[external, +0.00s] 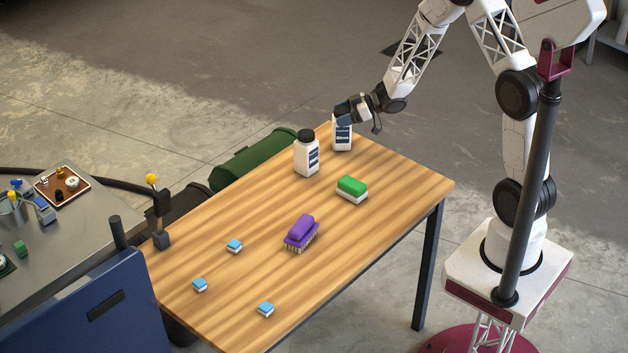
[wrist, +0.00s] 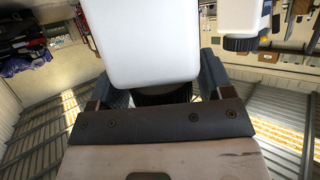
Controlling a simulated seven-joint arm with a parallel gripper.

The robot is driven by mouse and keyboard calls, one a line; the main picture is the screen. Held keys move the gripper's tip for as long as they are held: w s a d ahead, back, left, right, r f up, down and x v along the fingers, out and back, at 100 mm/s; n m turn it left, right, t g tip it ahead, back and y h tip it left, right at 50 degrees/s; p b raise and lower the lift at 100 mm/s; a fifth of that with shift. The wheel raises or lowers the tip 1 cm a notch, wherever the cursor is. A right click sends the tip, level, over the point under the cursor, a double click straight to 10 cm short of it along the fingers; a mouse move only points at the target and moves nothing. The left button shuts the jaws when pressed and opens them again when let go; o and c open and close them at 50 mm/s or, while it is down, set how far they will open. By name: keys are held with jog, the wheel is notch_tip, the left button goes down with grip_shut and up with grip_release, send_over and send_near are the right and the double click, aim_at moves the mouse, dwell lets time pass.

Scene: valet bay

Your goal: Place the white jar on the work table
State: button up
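The white jar (external: 342,138) with a blue label is upright at the far corner of the wooden work table (external: 375,215). Its top is hidden by my gripper (external: 347,111). I cannot tell whether its base touches the table. In the wrist view the white jar (wrist: 145,40) fills the top middle, body up and dark cap end down in the picture. The fingers of my gripper (wrist: 163,88) lie close on both sides of the cap end and look shut on it.
A second white jar (external: 306,158) with a black cap stands just left; it also shows in the wrist view (wrist: 240,22). A green-and-white sponge (external: 352,188), a purple brush (external: 302,231) and several small blue-and-white blocks (external: 234,246) lie on the table. The right side of the tabletop is clear.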

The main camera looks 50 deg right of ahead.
jog(key=o, duration=0.3)
jog(key=shift+r, duration=0.15)
jog(key=v, duration=1.2)
dwell(0.6)
jog(key=shift+r, duration=0.15)
